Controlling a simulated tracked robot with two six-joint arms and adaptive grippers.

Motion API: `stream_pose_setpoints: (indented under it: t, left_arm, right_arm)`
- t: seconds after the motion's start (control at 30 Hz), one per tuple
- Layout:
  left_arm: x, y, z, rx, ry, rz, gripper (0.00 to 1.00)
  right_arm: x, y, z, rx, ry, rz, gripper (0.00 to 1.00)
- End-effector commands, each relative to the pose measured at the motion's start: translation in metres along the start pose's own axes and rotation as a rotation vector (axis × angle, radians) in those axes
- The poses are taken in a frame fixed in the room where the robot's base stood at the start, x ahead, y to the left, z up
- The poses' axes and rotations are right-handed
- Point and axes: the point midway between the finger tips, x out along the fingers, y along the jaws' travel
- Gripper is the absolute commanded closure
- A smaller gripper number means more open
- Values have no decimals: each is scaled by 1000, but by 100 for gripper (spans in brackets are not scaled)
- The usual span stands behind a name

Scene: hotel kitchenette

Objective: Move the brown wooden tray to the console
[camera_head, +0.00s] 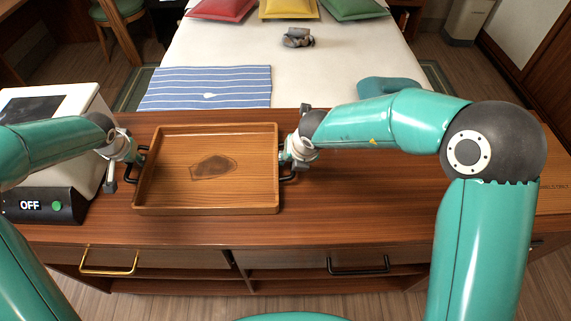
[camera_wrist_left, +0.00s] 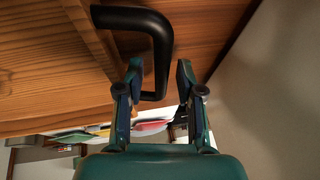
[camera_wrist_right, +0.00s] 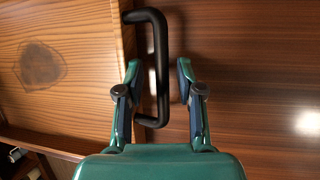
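The brown wooden tray (camera_head: 240,192) lies on the wooden console top, with a dark oval mark on its floor and a black handle at each short side. My left gripper (camera_head: 133,158) is at the tray's left handle; in the left wrist view the open fingers (camera_wrist_left: 158,72) stand on either side of the black handle (camera_wrist_left: 161,55). My right gripper (camera_head: 292,158) is at the right handle; in the right wrist view the open fingers (camera_wrist_right: 159,78) straddle the black handle (camera_wrist_right: 161,60). Neither gripper is closed on its handle.
A white appliance with a black panel reading OFF (camera_head: 40,206) stands at the left, close to my left gripper. The console top (camera_head: 380,205) is clear to the tray's right. A bed (camera_head: 350,65) with a striped cloth (camera_head: 207,88) lies beyond. Drawer handles (camera_head: 110,270) face the front.

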Motion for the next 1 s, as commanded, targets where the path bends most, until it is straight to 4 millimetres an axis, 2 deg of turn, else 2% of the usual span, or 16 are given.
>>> stream_pose_setpoints:
  t: [0.17,0.33,0.8,1.0]
  left_arm:
    - [-2,-1,0,-2,1,-2,63]
    - [-15,-2,-1,-2,2,-3,63]
    - [-101,0,-1,0,3,-1,63]
    - [-117,0,0,-1,0,0,63]
  right_arm:
    - [0,-1,0,-1,1,-2,63]
    - [0,-1,0,-1,2,-2,63]
    - [0,-1,-1,-1,2,-3,63]
    - [-2,-1,0,-1,1,-3,63]
